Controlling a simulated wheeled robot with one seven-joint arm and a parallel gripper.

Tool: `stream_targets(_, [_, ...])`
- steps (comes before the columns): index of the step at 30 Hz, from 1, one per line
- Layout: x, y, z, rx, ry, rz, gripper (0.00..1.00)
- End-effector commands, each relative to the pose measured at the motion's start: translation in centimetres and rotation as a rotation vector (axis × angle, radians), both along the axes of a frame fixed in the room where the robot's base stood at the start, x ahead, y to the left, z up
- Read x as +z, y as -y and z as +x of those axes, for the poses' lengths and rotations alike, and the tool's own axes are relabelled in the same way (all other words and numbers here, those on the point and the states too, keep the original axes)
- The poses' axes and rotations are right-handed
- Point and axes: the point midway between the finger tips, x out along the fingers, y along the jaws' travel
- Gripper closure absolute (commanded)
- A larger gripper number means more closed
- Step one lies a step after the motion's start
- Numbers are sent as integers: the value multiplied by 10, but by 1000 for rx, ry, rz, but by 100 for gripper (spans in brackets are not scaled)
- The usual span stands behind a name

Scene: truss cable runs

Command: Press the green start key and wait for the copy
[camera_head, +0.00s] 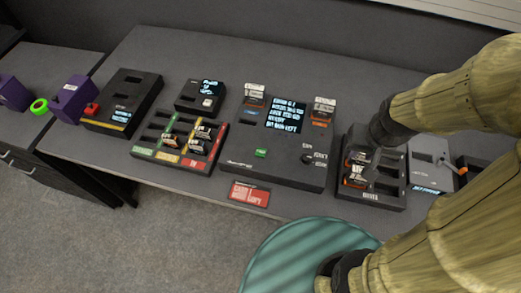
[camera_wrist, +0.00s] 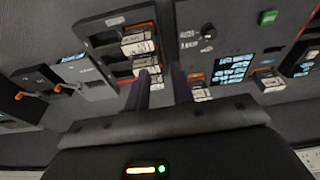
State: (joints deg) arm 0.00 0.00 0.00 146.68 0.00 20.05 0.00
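The green start key (camera_head: 261,153) is on the dark copy station (camera_head: 285,174) in the middle of the table. The green key also shows at the upper right of the wrist view (camera_wrist: 268,17). The station has a lit screen (camera_head: 286,115) with small text I cannot read surely. A card stands at its left slot (camera_head: 255,92) and another at its right slot (camera_head: 324,106). My gripper (camera_wrist: 160,72) is over the dark card tray to the right of the station, away from the key. Its two fingers are apart, with no card clearly held between them.
The card tray (camera_head: 371,202) holds several orange-and-white cards. A coloured sorting tray (camera_head: 150,152) with cards stands left of the station, with a small screen unit (camera_head: 203,96) behind it. A red sign (camera_head: 249,195) lies at the front. A grey device (camera_head: 428,158) stands at the right.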

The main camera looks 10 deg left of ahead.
Motion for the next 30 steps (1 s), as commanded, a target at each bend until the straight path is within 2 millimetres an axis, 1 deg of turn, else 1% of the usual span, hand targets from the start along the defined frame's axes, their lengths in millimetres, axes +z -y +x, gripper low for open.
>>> stream_targets(1, [0,0,0,0,0,0,87])
stream_targets(3, [0,0,0,0,0,0,100])
stream_targets(30, [0,0,0,0,0,0,100])
